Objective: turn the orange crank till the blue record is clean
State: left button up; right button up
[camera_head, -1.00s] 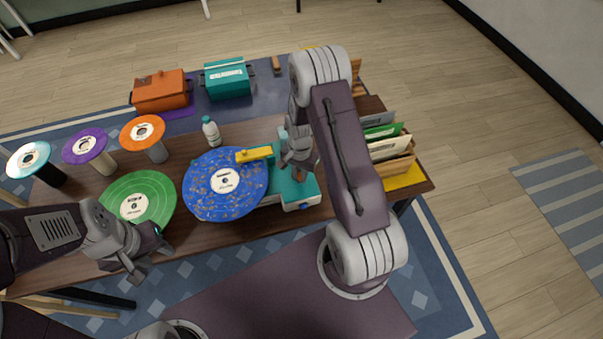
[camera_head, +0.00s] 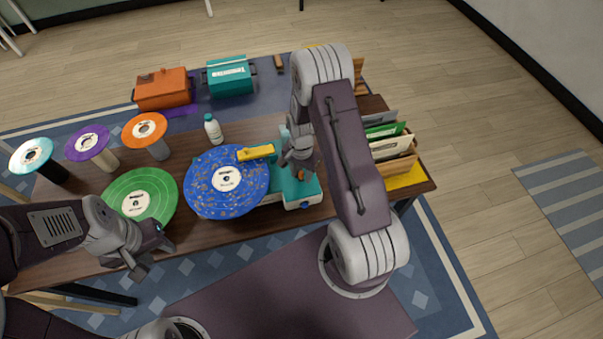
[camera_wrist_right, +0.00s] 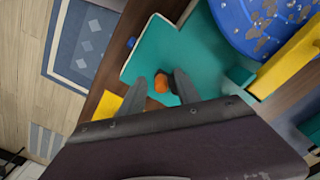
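The blue record (camera_head: 207,197) lies on the teal machine (camera_head: 290,191), with brown-grey specks still spread over its surface. A yellow arm (camera_head: 256,152) reaches over its far edge. The orange crank knob (camera_wrist_right: 162,82) sits on the teal top, between the fingers of my right gripper (camera_wrist_right: 161,77). In the head view my right gripper (camera_head: 302,168) is over the machine and hides most of the crank. Its fingers are on both sides of the knob; their exact contact is hard to see. My left gripper (camera_head: 152,262) is open and empty by the table's front edge, near the green record (camera_head: 160,187).
A white bottle (camera_head: 213,129) stands behind the blue record. Orange (camera_head: 145,127), purple (camera_head: 87,143) and light-blue (camera_head: 32,155) records stand on posts at the left. Sleeves in a wooden rack (camera_head: 397,163) are at the right. Orange (camera_head: 162,92) and teal (camera_head: 229,78) boxes are at the back.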

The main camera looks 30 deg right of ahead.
notch_tip(320, 180, up, 9)
jog(key=shift+r, duration=0.1)
dwell(1.2)
